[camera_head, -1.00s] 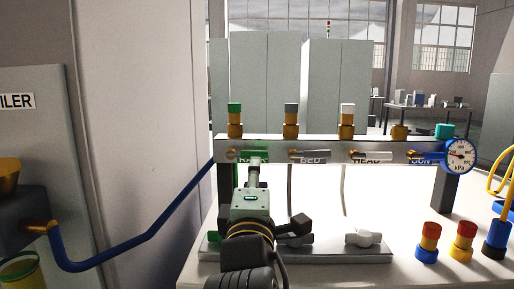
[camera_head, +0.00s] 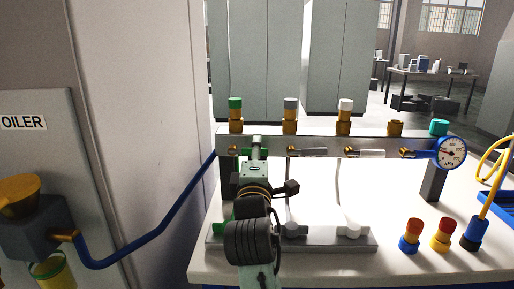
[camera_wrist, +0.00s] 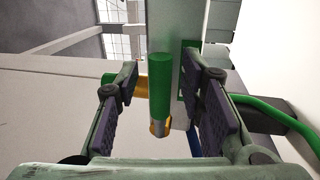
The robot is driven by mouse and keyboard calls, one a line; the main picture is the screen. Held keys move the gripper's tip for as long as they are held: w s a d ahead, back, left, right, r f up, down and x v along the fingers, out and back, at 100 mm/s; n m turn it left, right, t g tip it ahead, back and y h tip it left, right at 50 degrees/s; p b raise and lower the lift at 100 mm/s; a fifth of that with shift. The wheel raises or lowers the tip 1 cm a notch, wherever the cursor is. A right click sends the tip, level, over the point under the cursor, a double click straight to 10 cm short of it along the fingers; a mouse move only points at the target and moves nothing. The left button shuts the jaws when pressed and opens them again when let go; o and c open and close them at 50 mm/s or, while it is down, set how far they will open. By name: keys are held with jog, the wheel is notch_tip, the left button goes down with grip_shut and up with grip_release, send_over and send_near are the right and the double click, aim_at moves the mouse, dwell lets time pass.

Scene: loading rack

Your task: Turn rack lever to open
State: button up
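The rack (camera_head: 330,144) is a grey bar with a row of brass valves. In the wrist view, a green lever (camera_wrist: 160,85) with a metal stem and brass end lies between the two fingers of my gripper (camera_wrist: 163,95). The fingers are open, with a gap on each side of the lever. In the head view, my gripper (camera_head: 254,147) is at the rack's left end and hides most of this lever.
A pressure gauge (camera_head: 451,152) is at the rack's right end. Coloured fittings (camera_head: 411,236) stand at the table's right. A blue pipe (camera_head: 150,238) runs from the left unit to the rack.

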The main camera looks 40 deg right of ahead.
grip_shut()
dwell(0.5)
